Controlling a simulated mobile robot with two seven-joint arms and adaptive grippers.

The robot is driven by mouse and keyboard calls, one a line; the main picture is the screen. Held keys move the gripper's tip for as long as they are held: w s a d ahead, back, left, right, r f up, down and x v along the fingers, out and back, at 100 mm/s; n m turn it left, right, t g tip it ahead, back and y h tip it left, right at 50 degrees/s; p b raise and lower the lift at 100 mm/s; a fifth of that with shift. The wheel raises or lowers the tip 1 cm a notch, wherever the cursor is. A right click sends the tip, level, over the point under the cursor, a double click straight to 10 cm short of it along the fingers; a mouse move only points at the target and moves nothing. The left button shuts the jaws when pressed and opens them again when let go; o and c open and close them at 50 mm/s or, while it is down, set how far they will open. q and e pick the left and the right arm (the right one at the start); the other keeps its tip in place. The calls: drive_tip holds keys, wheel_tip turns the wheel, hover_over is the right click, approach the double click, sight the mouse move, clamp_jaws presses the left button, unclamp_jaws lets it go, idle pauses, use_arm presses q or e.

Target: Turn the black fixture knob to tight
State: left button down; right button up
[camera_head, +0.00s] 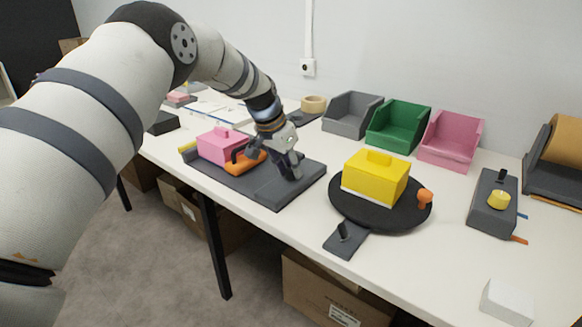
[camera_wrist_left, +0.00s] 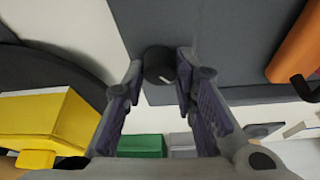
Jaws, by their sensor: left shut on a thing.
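The black knob (camera_wrist_left: 157,62) is a round dark cap on the grey fixture plate (camera_wrist_left: 215,35), with a short pale mark on its face. The fixture (camera_head: 275,192) also shows in the head view, bearing a pink block (camera_head: 222,144) and an orange clamp (camera_head: 243,164). My left gripper (camera_head: 287,172) points down at the fixture's right part and hides the knob in the head view. In the left wrist view its fingertips (camera_wrist_left: 160,68) are on either side of the knob, shut on it. My right gripper is not in view.
A black turntable (camera_head: 385,213) with a yellow block (camera_head: 375,177) stands right of the fixture. Grey, green and pink bins (camera_head: 450,150) line the wall. A grey box with a yellow knob (camera_head: 499,199) and a white block (camera_head: 506,301) stand at right.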

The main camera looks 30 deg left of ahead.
use_arm(q)
drive_tip(key=m, duration=0.1)
drive_tip(key=m+h+b, duration=0.1)
drive_tip(key=shift+a+f+m, duration=0.1)
drive_tip(key=shift+f+m, duration=0.3)
drive_tip(key=shift+m+g+h+b, duration=0.45)
drive_tip(key=shift+m+b, duration=0.4)
drive_tip(key=shift+m, duration=0.25)
drive_tip(key=shift+a+r+m+g+h+b, duration=0.1)
drive_tip(key=shift+r+m+g+h+b, duration=0.1)
drive_tip(key=shift+m+b, duration=0.35)
drive_tip(key=shift+r+m+g+h+b, duration=0.15)
drive_tip(key=shift+m+b, duration=0.15)
drive_tip(key=shift+m, duration=0.35)
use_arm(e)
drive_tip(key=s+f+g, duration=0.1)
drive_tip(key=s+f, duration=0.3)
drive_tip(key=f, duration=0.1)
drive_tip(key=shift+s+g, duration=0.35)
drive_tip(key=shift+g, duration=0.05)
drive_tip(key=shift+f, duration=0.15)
use_arm(q)
drive_tip(key=c, duration=1.3)
unclamp_jaws()
drive_tip(key=v, duration=1.2)
